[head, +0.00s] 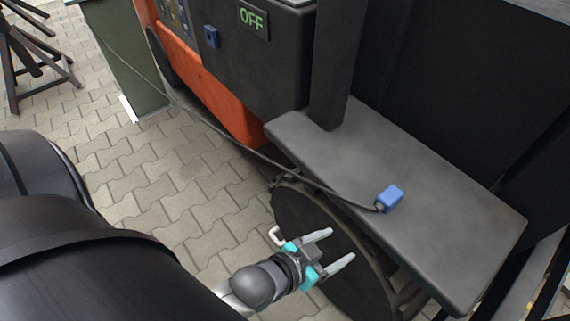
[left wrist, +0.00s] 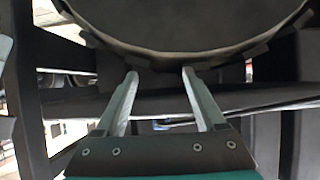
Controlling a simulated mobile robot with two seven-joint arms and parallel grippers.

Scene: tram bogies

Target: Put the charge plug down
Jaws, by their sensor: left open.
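The charge plug (head: 391,198) is a small blue block with a dark cable. In the head view it lies on the flat dark grey shelf (head: 450,225) of the vehicle, near the shelf's left edge. My left gripper (head: 341,247) is open and empty, below and left of the plug and apart from it. In the left wrist view my left gripper's two pale fingers (left wrist: 158,70) stand apart with nothing between them. The plug cannot be made out for sure in that view. My right gripper is not in view.
The cable (head: 250,150) runs from the plug over the shelf edge toward the green post (head: 125,60). A large dark round wheel (head: 310,230) is under the shelf beside my gripper. An orange and black cabinet marked OFF (head: 240,70) stands behind. Paving (head: 190,180) is open at left.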

